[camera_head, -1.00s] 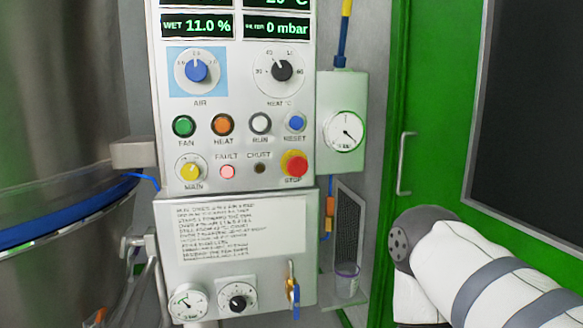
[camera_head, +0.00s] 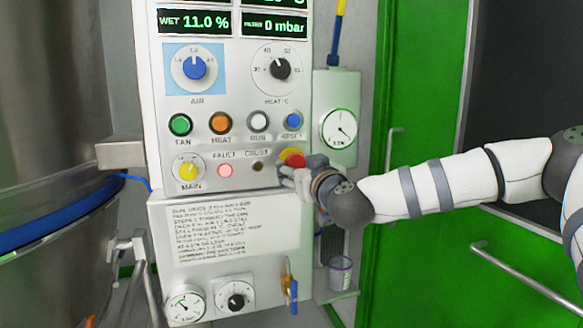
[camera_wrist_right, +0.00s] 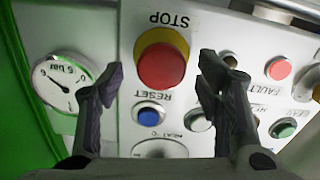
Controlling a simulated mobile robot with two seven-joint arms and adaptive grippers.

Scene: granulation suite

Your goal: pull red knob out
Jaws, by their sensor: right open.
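The red STOP knob (camera_head: 296,161) sits on a yellow ring at the lower right of the white control panel. My right gripper (camera_head: 290,173) is in front of it in the head view and covers its lower part. In the right wrist view the red knob (camera_wrist_right: 161,66) shows whole, upside down, between and beyond the two fingertips of my open right gripper (camera_wrist_right: 160,82). The fingers are spread wide to either side of the knob. I cannot tell whether they touch it. My left gripper is not in view.
A pressure gauge (camera_head: 340,128) is at the right. A steel vessel (camera_head: 50,120) stands left; a green door (camera_head: 425,80) is right.

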